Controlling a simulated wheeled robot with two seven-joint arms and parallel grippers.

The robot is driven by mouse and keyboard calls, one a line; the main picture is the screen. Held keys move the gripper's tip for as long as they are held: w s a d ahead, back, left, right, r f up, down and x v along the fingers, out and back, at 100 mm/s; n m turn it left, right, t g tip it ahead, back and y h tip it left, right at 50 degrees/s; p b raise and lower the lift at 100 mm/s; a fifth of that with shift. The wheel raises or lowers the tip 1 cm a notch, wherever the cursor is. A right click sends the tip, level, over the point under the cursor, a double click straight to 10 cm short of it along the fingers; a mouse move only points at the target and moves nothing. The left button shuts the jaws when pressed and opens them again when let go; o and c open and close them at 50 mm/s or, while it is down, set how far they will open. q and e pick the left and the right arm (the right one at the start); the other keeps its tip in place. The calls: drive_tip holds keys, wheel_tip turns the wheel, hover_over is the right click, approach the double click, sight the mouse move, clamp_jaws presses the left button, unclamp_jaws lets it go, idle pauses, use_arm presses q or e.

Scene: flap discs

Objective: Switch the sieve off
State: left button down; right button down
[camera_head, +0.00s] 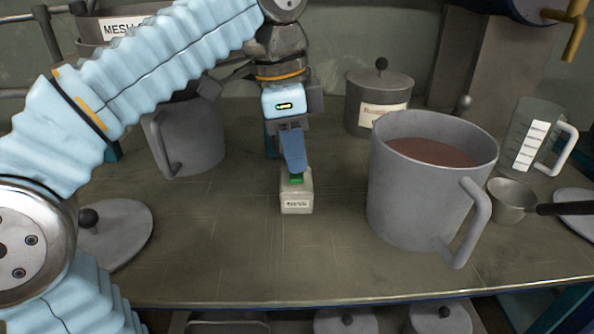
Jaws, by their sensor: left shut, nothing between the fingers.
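A small off-white switch box (296,202) with a label on its front stands in the middle of the table. A green button (296,179) shows on its top. My left gripper (295,170) points down with its blue fingers shut and empty. The fingertips are at the green button and seem to touch it; I cannot tell whether it is pressed in. The sieve (100,28), with a label that starts "MESH", is at the upper left, largely hidden behind my left arm. My right gripper is not in view.
A large grey jug (415,200) of brown contents stands right of the box. Another grey jug (190,140) is at the left, near a round lid (118,235). The front middle is clear.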

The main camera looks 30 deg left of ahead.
sight(296, 177)
use_arm(q)
drive_tip(key=shift+f+b, duration=0.5)
drive_tip(key=shift+f, duration=0.25)
wheel_tip(296, 177, up, 3)
drive_tip(key=p, duration=0.3)
drive_tip(key=shift+r, duration=0.1)
drive_tip(key=shift+r+p, duration=0.3)
drive_tip(key=shift+r, duration=1.7)
